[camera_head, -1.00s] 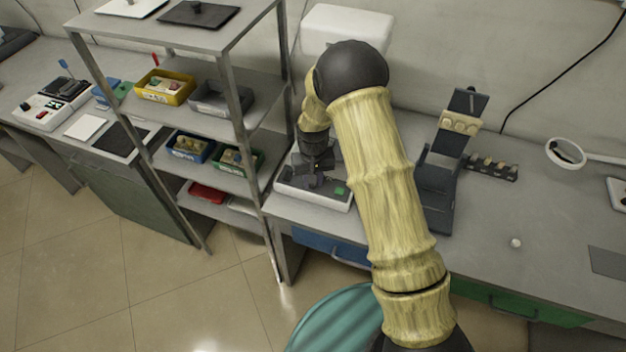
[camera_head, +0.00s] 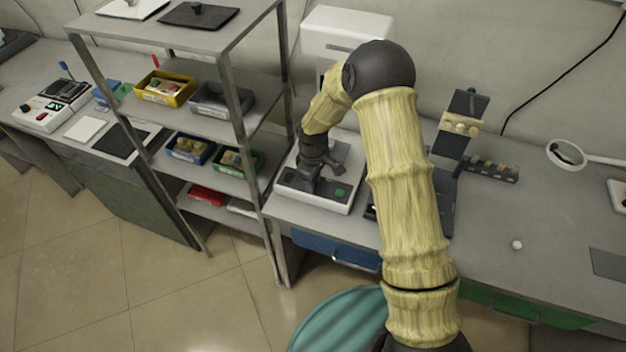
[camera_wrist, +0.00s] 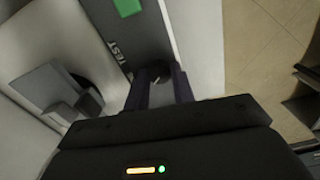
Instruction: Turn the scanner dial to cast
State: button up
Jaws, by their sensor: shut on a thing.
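The scanner is a white unit (camera_head: 318,203) with a dark top panel, standing on the bench beside the shelf rack. A green button (camera_head: 340,192) sits on its panel; in the wrist view the button (camera_wrist: 127,7) is near the word TEST. The scanner dial (camera_wrist: 154,71) is a small dark round knob with a pale mark, partly hidden by the fingers. My gripper (camera_wrist: 163,88) is shut on the dial, one finger on each side. In the head view my gripper (camera_head: 306,178) is low over the panel's left part and hides the dial. No cast label is readable.
A metal shelf rack (camera_head: 236,90) with coloured bins stands close at the left. A dark stand (camera_head: 452,143) with pale knobs is on the bench at the right. In the wrist view a grey block-like part (camera_wrist: 50,92) is left of the fingers.

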jog(key=shift+r+n, duration=0.1)
jog(key=shift+n, duration=0.5)
jog(key=shift+w, duration=0.1)
jog(key=o, duration=1)
notch_tip(320, 180, up, 17)
jog(key=b, duration=0.1)
jog(key=shift+r+b, duration=0.15)
jog(key=shift+b, duration=0.15)
jog(key=shift+d, duration=0.1)
